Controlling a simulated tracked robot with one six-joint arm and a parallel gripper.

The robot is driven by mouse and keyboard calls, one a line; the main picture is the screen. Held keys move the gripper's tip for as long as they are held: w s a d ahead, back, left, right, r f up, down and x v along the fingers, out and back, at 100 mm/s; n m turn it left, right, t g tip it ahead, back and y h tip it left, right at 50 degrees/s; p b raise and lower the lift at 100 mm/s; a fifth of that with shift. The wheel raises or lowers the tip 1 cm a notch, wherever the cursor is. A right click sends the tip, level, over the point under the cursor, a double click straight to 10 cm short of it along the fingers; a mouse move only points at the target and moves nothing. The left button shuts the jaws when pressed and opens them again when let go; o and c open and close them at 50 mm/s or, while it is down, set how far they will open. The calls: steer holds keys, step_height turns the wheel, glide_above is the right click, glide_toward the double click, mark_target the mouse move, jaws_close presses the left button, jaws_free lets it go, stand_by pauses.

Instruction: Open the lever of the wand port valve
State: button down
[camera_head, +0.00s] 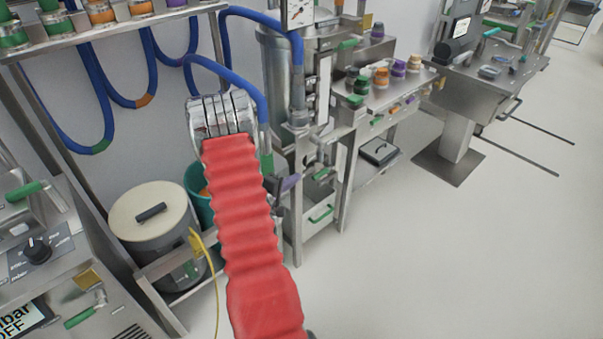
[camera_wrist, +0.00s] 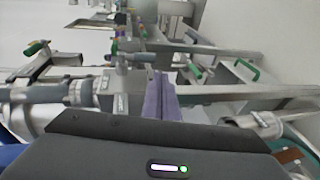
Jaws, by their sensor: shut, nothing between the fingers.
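My gripper (camera_wrist: 162,98) shows in the wrist view as two purple fingers pressed together, with nothing between them. Another green-ended handle (camera_wrist: 37,47) is farther left. A horizontal metal pipe (camera_wrist: 82,93) runs left of the fingers. No label shows which one is the wand port valve.
A steel drawer with a green handle (camera_head: 321,213) sits below the frame. A lidded drum (camera_head: 152,225) and a teal bin (camera_head: 199,190) stand left of my arm. Blue hoses (camera_head: 228,70) hang behind it. The floor at the right (camera_head: 430,250) is clear.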

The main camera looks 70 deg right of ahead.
steer(key=shift+f+v, duration=0.15)
steer(key=shift+v, duration=0.55)
steer(key=shift+f+v, duration=0.15)
steer(key=shift+v, duration=0.5)
steer(key=shift+a, duration=0.1)
